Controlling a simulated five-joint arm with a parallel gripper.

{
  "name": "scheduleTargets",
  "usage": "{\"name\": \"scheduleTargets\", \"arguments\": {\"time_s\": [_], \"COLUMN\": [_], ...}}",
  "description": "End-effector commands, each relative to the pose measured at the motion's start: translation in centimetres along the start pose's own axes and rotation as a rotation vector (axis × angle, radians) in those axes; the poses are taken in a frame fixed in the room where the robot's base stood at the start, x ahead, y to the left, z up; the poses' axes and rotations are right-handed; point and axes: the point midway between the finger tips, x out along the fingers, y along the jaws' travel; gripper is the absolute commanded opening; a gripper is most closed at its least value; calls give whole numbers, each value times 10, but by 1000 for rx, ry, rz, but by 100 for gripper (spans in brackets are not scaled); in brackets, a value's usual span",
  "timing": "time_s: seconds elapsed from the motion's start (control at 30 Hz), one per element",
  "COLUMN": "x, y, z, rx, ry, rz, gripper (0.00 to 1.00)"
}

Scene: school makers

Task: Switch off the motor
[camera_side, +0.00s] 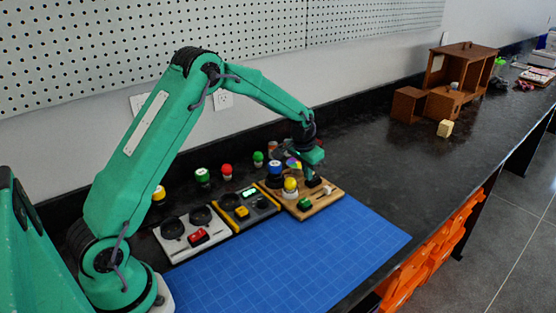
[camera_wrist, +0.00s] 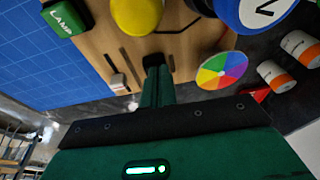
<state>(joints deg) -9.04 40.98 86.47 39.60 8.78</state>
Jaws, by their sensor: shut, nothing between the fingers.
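A wooden board (camera_side: 322,203) sits behind the blue mat. In the wrist view it (camera_wrist: 100,35) carries a green block marked LAMP (camera_wrist: 63,18), a yellow dome (camera_wrist: 137,14) and a small pale slider-like piece on a dark base (camera_wrist: 118,83). A multicoloured disc (camera_wrist: 222,70), perhaps the motor's wheel, is at the board's right edge; it also shows in the side view (camera_side: 293,164). I cannot tell whether it turns. My gripper (camera_wrist: 155,62) is shut and empty, its tips low over the board between the pale piece and the disc. It also shows in the side view (camera_side: 313,181).
A grey board with a red switch (camera_side: 199,236) and a dark board with a yellow switch (camera_side: 242,212) stand to the left. A blue-ringed part with a white top (camera_wrist: 258,12) and white-orange cylinders (camera_wrist: 300,48) are near my gripper. The blue mat (camera_side: 290,265) is clear.

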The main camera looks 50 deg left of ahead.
Motion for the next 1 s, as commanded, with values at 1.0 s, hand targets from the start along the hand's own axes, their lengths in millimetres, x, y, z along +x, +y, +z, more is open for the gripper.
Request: {"name": "scheduleTargets", "arguments": {"time_s": [1.0], "x": [-1], "y": [0], "z": [-16], "rx": [0], "ry": [-3], "rz": [1], "gripper": [0]}}
